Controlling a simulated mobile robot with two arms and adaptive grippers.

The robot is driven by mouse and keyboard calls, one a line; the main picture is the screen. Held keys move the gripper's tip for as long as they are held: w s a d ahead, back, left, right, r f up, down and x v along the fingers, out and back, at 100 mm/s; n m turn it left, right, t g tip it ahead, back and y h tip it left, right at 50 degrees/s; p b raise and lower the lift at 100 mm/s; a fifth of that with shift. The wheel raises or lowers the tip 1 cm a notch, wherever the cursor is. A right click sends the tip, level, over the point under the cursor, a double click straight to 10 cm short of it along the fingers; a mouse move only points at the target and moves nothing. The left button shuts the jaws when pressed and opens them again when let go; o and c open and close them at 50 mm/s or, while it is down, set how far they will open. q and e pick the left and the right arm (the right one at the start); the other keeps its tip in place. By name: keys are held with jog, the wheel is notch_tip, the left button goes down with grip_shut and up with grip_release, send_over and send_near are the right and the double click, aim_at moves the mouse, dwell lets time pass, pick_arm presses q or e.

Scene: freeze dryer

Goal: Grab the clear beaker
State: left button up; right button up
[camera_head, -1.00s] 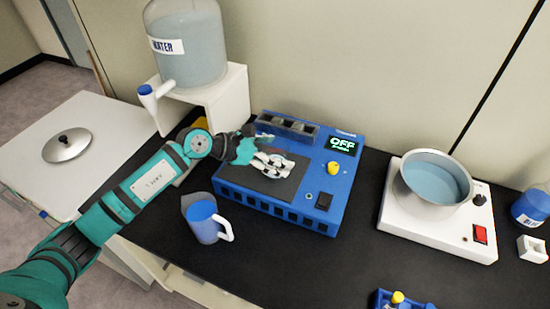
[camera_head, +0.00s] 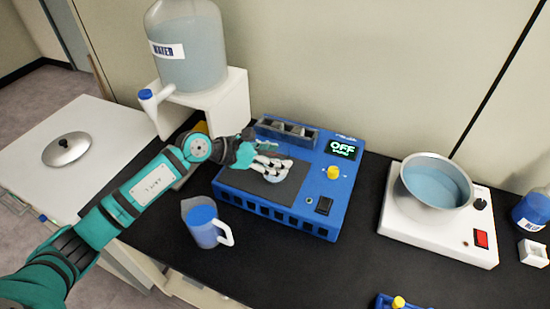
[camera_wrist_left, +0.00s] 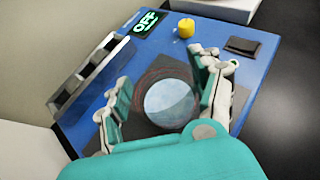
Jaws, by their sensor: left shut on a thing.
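The clear beaker (camera_wrist_left: 168,103) shows in the left wrist view as a round see-through vessel with a pale blue disc inside its rim. It is between the fingers of my left gripper (camera_wrist_left: 162,88), which is shut on it. In the head view my left gripper (camera_head: 274,168) is over the dark plate (camera_head: 285,190) of a blue machine (camera_head: 322,215); the beaker is barely visible there behind the fingers. I cannot tell whether it touches the plate. My right gripper is not in view.
A white-handled blue jug (camera_head: 205,226) stands in front of the machine. A water tank (camera_head: 188,60) stands on a white stand behind my arm. A metal pot (camera_head: 435,180) sits on a white hot plate (camera_head: 440,235) at right. The black bench is clear between them.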

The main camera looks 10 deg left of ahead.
aim_at(286, 148)
pick_arm(q)
jog(key=shift+r+b, duration=0.55)
jog(key=shift+r, duration=1.2)
jog(key=s+d+r+b, duration=0.1)
jog(key=s+d+b, duration=0.1)
jog(key=s, duration=1)
jog(key=shift+s+d, duration=0.25)
jog(key=shift+d, duration=0.4)
jog(key=shift+s+d+r+b, duration=0.1)
jog(key=shift+s+d+b, duration=0.1)
jog(key=shift+s, duration=0.5)
jog(key=shift+s+d+r+b, duration=0.1)
jog(key=shift+s+d+b, duration=0.1)
jog(key=shift+s, duration=0.5)
